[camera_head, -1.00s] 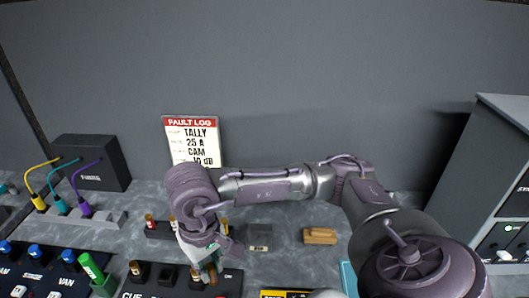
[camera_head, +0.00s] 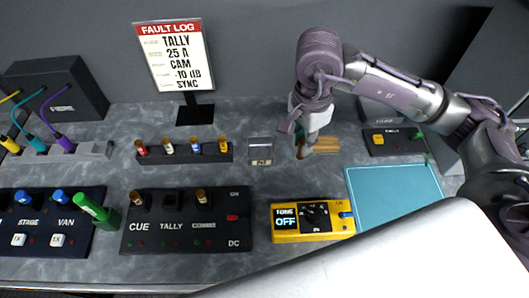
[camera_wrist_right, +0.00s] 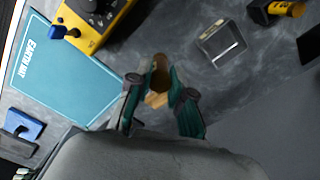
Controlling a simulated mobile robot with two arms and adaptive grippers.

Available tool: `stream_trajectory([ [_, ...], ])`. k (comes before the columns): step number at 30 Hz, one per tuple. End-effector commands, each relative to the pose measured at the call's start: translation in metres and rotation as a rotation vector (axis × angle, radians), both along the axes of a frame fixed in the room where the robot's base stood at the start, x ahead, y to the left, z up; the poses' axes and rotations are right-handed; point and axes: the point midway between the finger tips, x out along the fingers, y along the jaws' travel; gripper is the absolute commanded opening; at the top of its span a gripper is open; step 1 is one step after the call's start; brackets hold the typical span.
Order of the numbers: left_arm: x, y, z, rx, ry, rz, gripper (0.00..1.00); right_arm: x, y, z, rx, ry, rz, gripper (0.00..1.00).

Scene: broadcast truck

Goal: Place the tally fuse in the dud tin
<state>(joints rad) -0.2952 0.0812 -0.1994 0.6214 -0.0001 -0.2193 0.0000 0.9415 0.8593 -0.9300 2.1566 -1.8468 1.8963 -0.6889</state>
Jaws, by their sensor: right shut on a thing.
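My right gripper (camera_head: 304,146) is above the bench, just right of the small grey tin. In the right wrist view its fingers (camera_wrist_right: 160,98) are shut on a brown cylindrical fuse (camera_wrist_right: 160,72), clear of the tin. The tin, apparently the dud tin (camera_head: 260,150), is small and square with a pale label; it also shows in the wrist view (camera_wrist_right: 222,42). On the black fuse panel (camera_head: 187,232), the TALLY socket (camera_head: 171,198) looks dark and empty, while fuses stand at CUE and COMMS. My left gripper is not in view.
A fuse rack (camera_head: 183,157) stands left of the tin. A yellow tester (camera_head: 284,237) and a teal mat (camera_head: 397,195) lie in front. The fault log sign (camera_head: 174,55) stands at the back.

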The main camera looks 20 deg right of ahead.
Motion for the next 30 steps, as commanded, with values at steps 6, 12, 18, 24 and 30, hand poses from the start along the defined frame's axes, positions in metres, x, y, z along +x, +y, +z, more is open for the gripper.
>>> stream_trajectory([
  [6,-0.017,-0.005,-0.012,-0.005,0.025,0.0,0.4,0.015,-0.011,-0.004,0.006,-0.005,-0.74,0.0],
  [12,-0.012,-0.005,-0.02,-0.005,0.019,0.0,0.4,0.026,-0.021,-0.005,0.011,-0.006,-1.413,0.0],
  [18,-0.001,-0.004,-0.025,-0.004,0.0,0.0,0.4,0.035,-0.029,-0.005,0.014,-0.004,-1.96,0.0],
  [24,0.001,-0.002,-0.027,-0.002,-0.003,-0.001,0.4,0.039,-0.033,-0.005,0.012,-0.002,-2.239,0.0],
  [30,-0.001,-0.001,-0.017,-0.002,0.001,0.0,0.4,0.053,-0.012,-0.016,0.01,0.004,-2.287,0.0],
])
